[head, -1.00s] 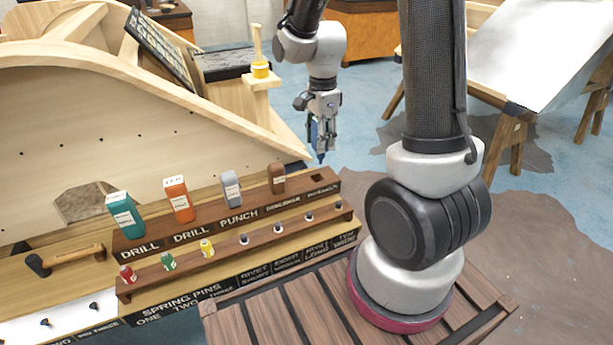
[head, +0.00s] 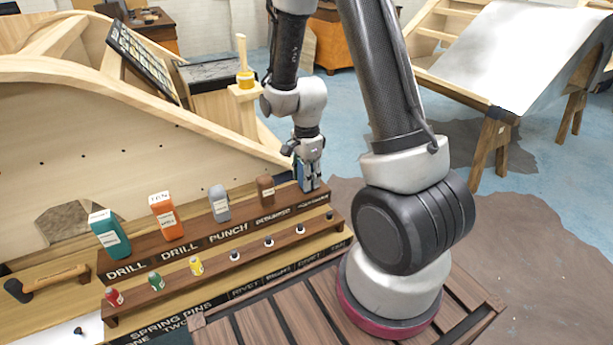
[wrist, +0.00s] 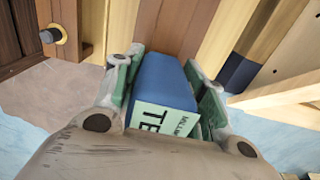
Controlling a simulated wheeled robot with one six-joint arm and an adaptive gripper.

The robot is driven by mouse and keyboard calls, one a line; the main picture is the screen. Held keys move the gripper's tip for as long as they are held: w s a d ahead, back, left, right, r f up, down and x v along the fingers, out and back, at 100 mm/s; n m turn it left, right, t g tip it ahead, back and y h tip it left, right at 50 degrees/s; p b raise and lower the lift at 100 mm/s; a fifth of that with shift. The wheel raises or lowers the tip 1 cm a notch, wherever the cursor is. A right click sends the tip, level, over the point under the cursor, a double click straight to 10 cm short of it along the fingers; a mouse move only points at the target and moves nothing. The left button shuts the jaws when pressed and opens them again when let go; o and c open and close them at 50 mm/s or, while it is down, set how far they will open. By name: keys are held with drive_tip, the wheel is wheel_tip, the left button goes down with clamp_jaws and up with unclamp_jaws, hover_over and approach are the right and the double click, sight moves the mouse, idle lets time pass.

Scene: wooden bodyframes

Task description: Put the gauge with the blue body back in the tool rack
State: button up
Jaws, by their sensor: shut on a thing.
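The gauge with the blue body (head: 302,174) is held between the fingers of my gripper (head: 310,176). In the wrist view the blue body (wrist: 163,85) carries a pale green label with dark letters, and the two fingers (wrist: 160,88) press on its sides. In the head view the gauge is upright at the right end of the tool rack (head: 245,208), at its upper row. The fingers hide part of the gauge, and I cannot tell whether its lower end is inside a slot.
The upper row also holds a teal tool (head: 108,233), an orange one (head: 166,216), a grey one (head: 219,204) and a brown one (head: 266,189). Small bottles and pins fill the lower row. A mallet (head: 45,284) lies at the left. A curved wooden frame (head: 110,125) stands behind.

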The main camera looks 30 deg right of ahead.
drive_tip(key=shift+f, duration=0.15)
drive_tip(key=shift+f, duration=0.15)
drive_tip(key=o, duration=1.2)
wheel_tip(320, 180, up, 12)
drive_tip(key=shift+f, duration=0.1)
drive_tip(key=s+r+n+t, duration=0.1)
drive_tip(key=s+r+n, duration=0.4)
drive_tip(key=s+n, duration=0.1)
drive_tip(key=s+d+r+n+t, duration=0.1)
drive_tip(key=s+r+n, duration=0.5)
drive_tip(key=s+d+r+n+t, duration=0.1)
drive_tip(key=s+r+n+t, duration=0.1)
drive_tip(key=s+r+n, duration=0.4)
drive_tip(key=shift+s, duration=0.4)
